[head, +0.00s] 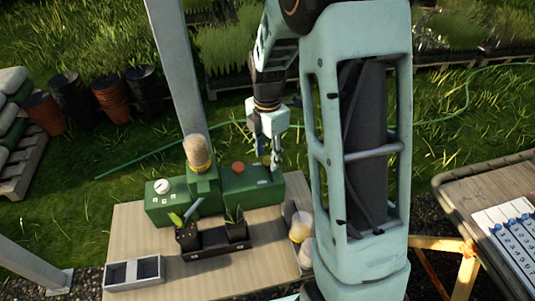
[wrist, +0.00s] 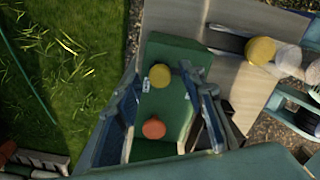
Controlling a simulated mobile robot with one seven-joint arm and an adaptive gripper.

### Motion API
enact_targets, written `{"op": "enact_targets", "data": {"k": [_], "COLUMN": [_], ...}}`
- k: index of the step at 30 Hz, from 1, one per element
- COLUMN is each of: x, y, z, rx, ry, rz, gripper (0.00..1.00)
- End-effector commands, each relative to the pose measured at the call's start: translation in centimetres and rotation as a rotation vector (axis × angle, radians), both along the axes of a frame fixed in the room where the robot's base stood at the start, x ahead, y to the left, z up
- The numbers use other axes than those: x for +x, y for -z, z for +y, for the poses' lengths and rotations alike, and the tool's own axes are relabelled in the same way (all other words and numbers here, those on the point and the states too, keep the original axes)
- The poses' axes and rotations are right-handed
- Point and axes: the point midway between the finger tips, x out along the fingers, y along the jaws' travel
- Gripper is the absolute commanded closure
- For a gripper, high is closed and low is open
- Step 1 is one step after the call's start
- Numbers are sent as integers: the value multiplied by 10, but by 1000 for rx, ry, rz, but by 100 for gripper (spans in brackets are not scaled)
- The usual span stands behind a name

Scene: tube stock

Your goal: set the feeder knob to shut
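A green machine (head: 165,208) stands on a wooden table. Its left part carries a white dial knob (head: 162,186) with small white marks below it. Its right part (head: 255,190) carries an orange round knob (head: 239,167). In the wrist view the green box (wrist: 180,52) shows a yellow round knob (wrist: 160,77) beside a small white label (wrist: 146,85), and the orange knob (wrist: 154,129). I cannot tell which knob is the feeder's, or read its setting. My gripper (head: 272,160) is above the box's right part; its fingers (wrist: 165,105) are apart, with nothing held.
A dark tray (head: 215,252) with two potted seedlings stands before the machine. A pale two-part box (head: 133,273) is at the table's front left. Yellow-topped jars (head: 300,228) stand at the right. A metal post (head: 178,70) rises behind the machine.

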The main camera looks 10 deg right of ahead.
Motion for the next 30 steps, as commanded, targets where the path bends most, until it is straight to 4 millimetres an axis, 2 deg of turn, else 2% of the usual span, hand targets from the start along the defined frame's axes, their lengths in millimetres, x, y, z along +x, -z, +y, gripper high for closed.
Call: {"op": "enact_targets", "data": {"k": [8, 18, 30], "x": [0, 0, -2], "y": [2, 2, 1], "z": [0, 0, 0], "rx": [0, -1, 0], "ry": [1, 1, 1], "rz": [-1, 0, -1], "gripper": [63, 99, 100]}}
